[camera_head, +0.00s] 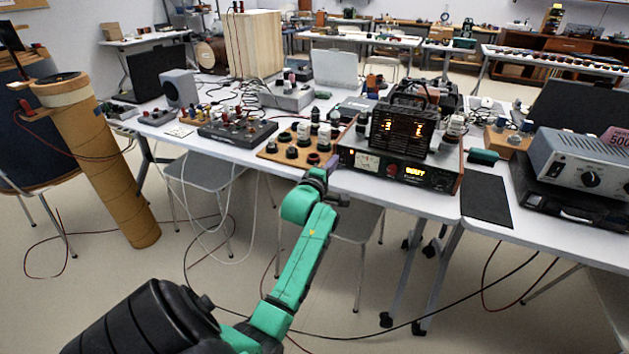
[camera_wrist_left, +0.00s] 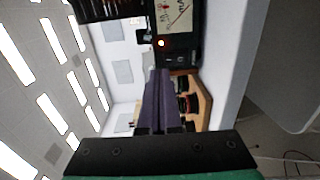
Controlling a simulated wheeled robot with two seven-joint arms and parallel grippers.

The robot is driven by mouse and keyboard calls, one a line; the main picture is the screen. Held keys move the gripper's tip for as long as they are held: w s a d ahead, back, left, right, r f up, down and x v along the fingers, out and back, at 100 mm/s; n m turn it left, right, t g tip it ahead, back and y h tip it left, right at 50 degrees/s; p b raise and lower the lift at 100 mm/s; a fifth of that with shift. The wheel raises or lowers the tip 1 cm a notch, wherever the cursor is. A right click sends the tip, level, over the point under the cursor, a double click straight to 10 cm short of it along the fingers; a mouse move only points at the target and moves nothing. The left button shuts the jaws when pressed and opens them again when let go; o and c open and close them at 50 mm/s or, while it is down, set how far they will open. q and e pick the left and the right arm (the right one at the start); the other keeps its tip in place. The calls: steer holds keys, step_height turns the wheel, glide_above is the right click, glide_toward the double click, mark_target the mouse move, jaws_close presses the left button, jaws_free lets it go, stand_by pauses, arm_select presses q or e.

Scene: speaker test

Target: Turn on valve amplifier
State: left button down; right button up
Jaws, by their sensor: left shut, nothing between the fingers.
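The valve amplifier (camera_head: 372,163) stands near the front edge of the middle table. It has a low front panel with a pale meter, knobs and a lit yellow display, and a dark caged block with orange glowing digits on top. My left gripper (camera_head: 331,163) is at the table's front edge, beside the amplifier's left front corner. In the left wrist view, the purple fingers (camera_wrist_left: 159,74) are shut with nothing between them. They point towards a panel with a meter (camera_wrist_left: 177,18) and a lit orange lamp (camera_wrist_left: 161,43). I cannot tell whether they touch it. My right gripper is not in view.
A wooden board with dark round parts (camera_head: 296,150) lies left of the amplifier, close to my gripper. A grey device (camera_head: 585,165) stands on the right table beside a black mat (camera_head: 486,200). Chairs and loose cables are below. A tall brown tube (camera_head: 105,165) leans at left.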

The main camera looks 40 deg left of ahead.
arm_select(q)
steer(key=v, duration=0.8)
steer(key=shift+s, duration=0.25)
steer(key=shift+f, duration=0.1)
